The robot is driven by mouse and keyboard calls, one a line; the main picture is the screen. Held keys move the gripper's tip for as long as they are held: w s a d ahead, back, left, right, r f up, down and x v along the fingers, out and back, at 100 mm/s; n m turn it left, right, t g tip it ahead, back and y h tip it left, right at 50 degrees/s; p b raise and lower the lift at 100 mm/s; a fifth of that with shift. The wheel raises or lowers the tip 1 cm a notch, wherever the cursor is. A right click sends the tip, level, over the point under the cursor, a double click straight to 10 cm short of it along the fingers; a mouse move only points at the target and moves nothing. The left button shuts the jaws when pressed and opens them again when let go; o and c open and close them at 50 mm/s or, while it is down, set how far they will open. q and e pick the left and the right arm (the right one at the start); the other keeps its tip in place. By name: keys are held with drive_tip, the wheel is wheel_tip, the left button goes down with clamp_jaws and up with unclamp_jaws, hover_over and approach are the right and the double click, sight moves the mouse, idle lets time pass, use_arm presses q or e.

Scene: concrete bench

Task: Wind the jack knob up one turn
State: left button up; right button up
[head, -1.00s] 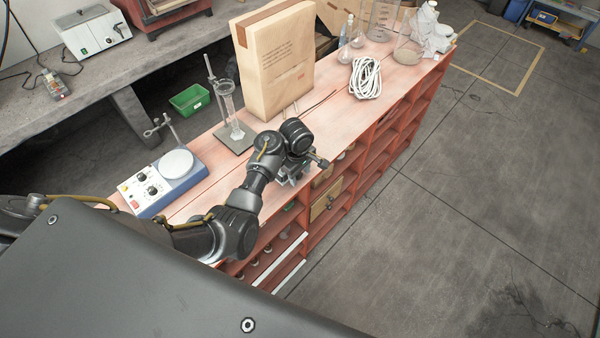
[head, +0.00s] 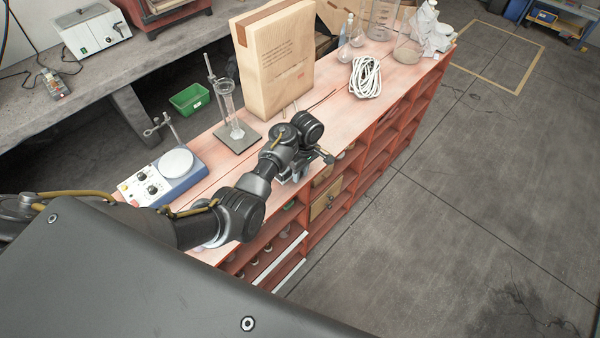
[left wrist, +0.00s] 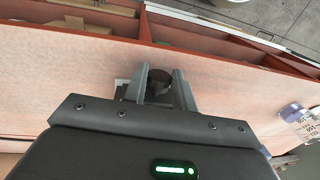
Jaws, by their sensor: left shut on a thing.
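My left gripper (head: 296,174) is at the front edge of the pinkish bench top in the head view. In the left wrist view the two grey fingers of the gripper (left wrist: 159,86) are closed on a small dark round knob (left wrist: 160,78), one finger on each side. A bit of pale metal (left wrist: 120,88), perhaps part of the jack, shows beside the left finger. In the head view my wrist and gripper hide the knob and most of the jack. My right gripper is not in view.
A stand with a glass cylinder (head: 230,98) and a large box (head: 280,65) stand behind my gripper. A blue hotplate (head: 165,180) is to its left. Coiled white cable (head: 366,77) and glassware are farther right. Open shelves (head: 345,180) lie below the front edge.

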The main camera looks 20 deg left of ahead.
use_arm(q)
drive_tip(key=shift+w+g+y+b, duration=0.15)
drive_tip(key=shift+g+y+b, duration=0.25)
drive_tip(key=shift+g, duration=0.7)
drive_tip(key=o, duration=1)
